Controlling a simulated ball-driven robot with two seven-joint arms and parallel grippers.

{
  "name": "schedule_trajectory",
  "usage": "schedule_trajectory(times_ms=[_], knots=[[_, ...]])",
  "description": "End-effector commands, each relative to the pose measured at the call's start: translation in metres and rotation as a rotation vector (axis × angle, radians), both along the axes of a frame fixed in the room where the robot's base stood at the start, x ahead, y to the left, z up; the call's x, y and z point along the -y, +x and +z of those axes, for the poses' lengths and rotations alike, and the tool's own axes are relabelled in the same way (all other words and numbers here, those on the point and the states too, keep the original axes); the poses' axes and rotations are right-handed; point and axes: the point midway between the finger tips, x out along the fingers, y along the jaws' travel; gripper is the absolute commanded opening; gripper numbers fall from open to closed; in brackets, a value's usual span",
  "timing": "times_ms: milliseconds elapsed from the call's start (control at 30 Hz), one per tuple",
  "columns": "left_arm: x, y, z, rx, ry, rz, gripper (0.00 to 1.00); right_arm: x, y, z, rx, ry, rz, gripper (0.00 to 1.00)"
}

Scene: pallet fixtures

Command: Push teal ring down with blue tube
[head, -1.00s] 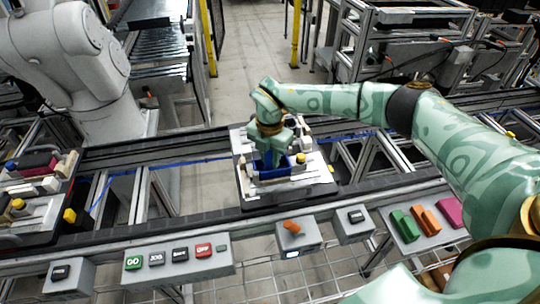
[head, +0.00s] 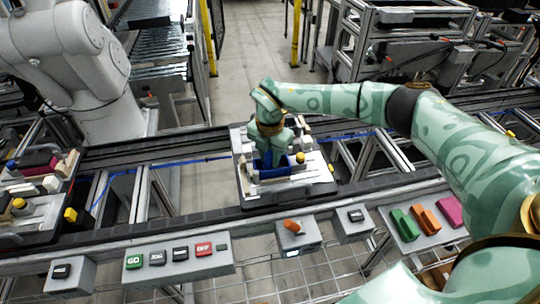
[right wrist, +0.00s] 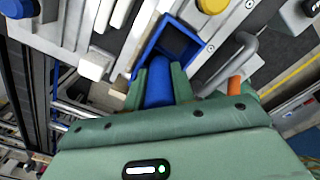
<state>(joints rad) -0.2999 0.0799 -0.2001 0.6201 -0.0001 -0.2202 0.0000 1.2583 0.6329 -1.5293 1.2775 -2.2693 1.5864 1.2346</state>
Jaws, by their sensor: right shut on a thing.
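My right gripper (right wrist: 158,85) is shut on the blue tube (right wrist: 158,84), which stands between its fingers in the right wrist view. The tube's far end meets a blue square-walled holder (right wrist: 200,46) on the pallet fixture. The holder also shows in the head view (head: 278,170), below my right gripper (head: 270,150). I cannot tell how deep the tube sits in it. I cannot make out a teal ring; the gripper or holder may hide it. My left gripper is not in view.
The pallet fixture (head: 318,182) rests on the conveyor rails and carries a yellow knob (head: 300,157). Another loaded pallet (head: 40,213) is at the left. A button panel (head: 178,262) and a tray with green, orange and magenta blocks (head: 405,242) line the front.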

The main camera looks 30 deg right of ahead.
Motion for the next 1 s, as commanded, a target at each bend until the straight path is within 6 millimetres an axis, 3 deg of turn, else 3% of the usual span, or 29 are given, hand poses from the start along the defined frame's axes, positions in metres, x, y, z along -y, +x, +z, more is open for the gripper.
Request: schedule_trajectory(times_ms=[67,1000], knots=[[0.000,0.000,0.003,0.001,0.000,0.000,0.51,0.000,-0.005,-0.002,-0.015,-0.002,0.001,0.00],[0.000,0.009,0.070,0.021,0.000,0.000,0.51,0.000,-0.001,0.079,-0.004,0.000,0.000,0.00]])
